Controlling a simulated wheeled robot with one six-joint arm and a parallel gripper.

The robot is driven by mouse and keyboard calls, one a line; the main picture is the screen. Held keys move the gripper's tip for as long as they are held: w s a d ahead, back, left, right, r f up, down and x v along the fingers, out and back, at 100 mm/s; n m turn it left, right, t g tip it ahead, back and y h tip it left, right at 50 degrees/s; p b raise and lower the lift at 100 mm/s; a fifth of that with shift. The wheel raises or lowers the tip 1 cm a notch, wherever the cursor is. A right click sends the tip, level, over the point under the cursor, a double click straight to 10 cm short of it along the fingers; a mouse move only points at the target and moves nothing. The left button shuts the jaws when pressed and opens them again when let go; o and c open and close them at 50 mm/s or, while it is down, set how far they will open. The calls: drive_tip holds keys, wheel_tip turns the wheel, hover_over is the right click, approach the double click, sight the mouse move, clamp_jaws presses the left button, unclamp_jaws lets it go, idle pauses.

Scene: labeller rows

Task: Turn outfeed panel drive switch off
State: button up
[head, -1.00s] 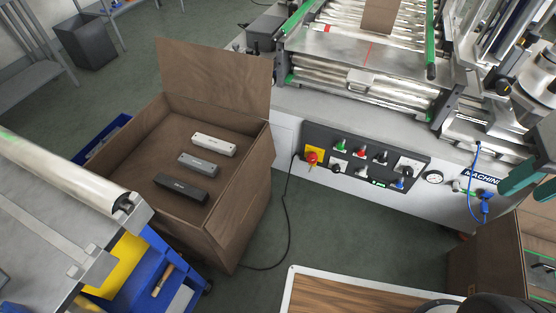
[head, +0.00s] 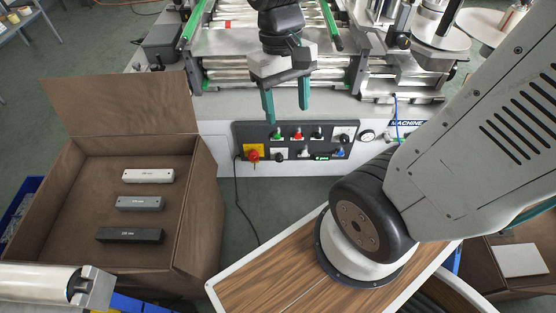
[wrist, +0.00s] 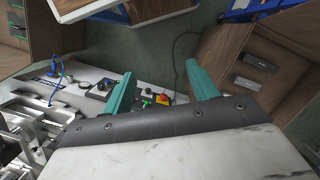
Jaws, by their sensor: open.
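The dark control panel (head: 290,145) sits on the front of the white machine. Its upper row shows a green control (head: 277,135), a red one (head: 297,134), a black one (head: 319,132) and a black knob on a pale plate (head: 343,136). Its lower row includes a red emergency button on yellow (head: 253,155) and a blue control (head: 339,152). Labels are too small to tell which is the drive switch. My gripper (head: 286,114) is open and empty, fingers pointing down, just above the panel in the picture. In the wrist view, the red button (wrist: 164,97) shows between the fingers.
An open brown box (head: 195,225) with several labelled bars stands at the left. A wood-topped surface (head: 265,265) lies in front of the machine, partly behind my arm. A black cable hangs from the panel's left. A gauge (head: 367,135) sits right of the panel.

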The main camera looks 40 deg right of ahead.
drive_tip(key=w+f, duration=0.9)
drive_tip(key=f, duration=0.3)
drive_tip(key=m+t+h, duration=0.6)
drive_tip(key=t+h, duration=0.2)
drive_tip(key=t, duration=0.6)
approach(279, 159)
drive_tip(key=w+d, duration=0.1)
drive_tip(key=w, duration=0.1)
drive_tip(key=x, duration=0.5)
drive_tip(key=f+x, duration=0.1)
drive_tip(key=x, duration=0.1)
drive_tip(key=shift+s+d, duration=0.1)
drive_tip(key=shift+d, duration=0.15)
